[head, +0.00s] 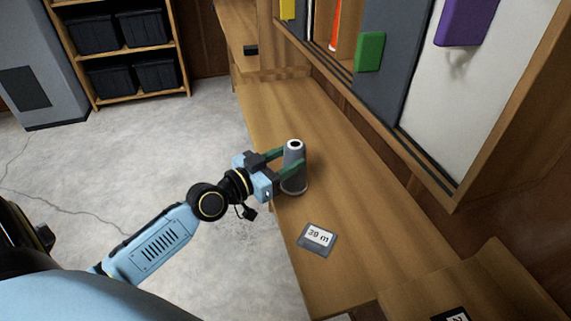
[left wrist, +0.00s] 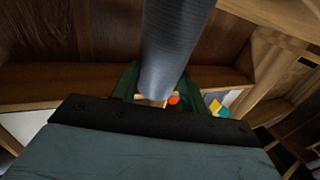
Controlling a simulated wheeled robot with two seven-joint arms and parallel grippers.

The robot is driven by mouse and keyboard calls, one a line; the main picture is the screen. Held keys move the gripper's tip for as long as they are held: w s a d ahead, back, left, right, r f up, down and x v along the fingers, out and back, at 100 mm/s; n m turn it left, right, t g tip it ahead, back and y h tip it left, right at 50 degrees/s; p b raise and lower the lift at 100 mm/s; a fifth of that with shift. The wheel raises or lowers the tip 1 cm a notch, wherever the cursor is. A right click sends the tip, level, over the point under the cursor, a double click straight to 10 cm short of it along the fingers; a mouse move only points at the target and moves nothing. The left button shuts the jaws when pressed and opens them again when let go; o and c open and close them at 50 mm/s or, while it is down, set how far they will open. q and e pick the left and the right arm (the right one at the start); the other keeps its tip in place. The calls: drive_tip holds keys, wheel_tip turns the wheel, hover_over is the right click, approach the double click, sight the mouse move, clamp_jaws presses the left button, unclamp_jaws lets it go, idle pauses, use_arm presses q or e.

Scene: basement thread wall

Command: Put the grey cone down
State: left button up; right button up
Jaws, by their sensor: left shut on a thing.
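The grey cone (head: 294,172) is a tapered thread cone with a pale top and a dark hole. It is upright at the near edge of the wooden bench (head: 345,190). My left gripper (head: 291,161) is shut on it, with green fingers on both sides. In the left wrist view the cone (left wrist: 172,45) shows large between the fingers (left wrist: 163,85). I cannot tell whether its base touches the bench. My right gripper is not in view.
A dark card (head: 317,239) reading "39 m" lies on the bench near the cone. A wall cabinet (head: 500,130) with green (head: 369,52) and purple (head: 467,20) blocks overhangs the bench. Shelves with black bins (head: 94,35) stand at the back left. Bench beyond the cone is clear.

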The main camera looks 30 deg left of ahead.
use_arm(q)
drive_tip(key=shift+r, duration=0.1)
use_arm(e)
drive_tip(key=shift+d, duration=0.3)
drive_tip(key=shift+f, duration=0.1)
use_arm(q)
drive_tip(key=o, duration=0.9)
drive_tip(key=shift+f, duration=0.2)
drive_tip(key=shift+o, duration=0.9)
drive_tip(key=shift+r, duration=0.25)
drive_tip(key=b+v, duration=0.2)
drive_tip(key=v, duration=1)
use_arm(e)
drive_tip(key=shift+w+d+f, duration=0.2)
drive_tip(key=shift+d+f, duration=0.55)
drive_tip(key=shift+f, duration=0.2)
